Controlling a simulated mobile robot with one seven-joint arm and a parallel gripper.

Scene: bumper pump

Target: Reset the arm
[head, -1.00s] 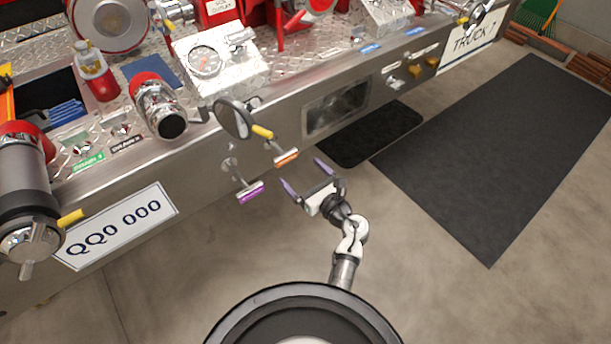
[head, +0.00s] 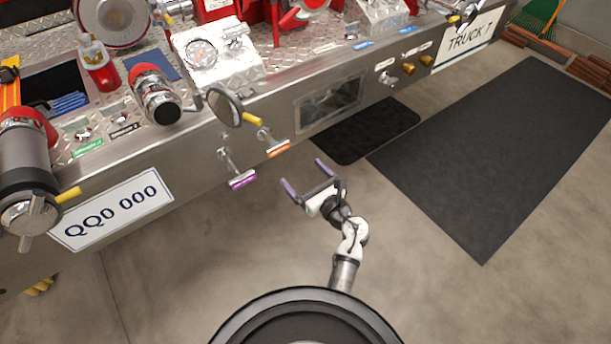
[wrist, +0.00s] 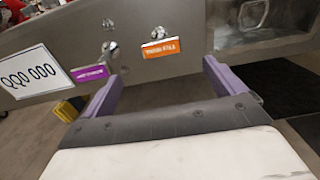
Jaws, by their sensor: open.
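My gripper (head: 307,178) is open and empty in the head view, its two purple fingers spread apart. It is in free air in front of the truck bumper (head: 190,150), to the right of the purple-tagged handle (head: 242,180) and below the orange-tagged handle (head: 278,149). In the wrist view my gripper (wrist: 160,85) shows nothing between its fingers. The purple tag (wrist: 90,76) and orange tag (wrist: 160,48) show beyond the fingertips there, with a visible gap in the head view.
A white plate reading QQ0 000 (head: 112,209) is on the bumper at left. A gauge panel (head: 215,60), a round mirror (head: 225,107) and a red-collared fitting (head: 158,95) stand above. A dark mat (head: 510,150) lies on the right; the floor in front is clear.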

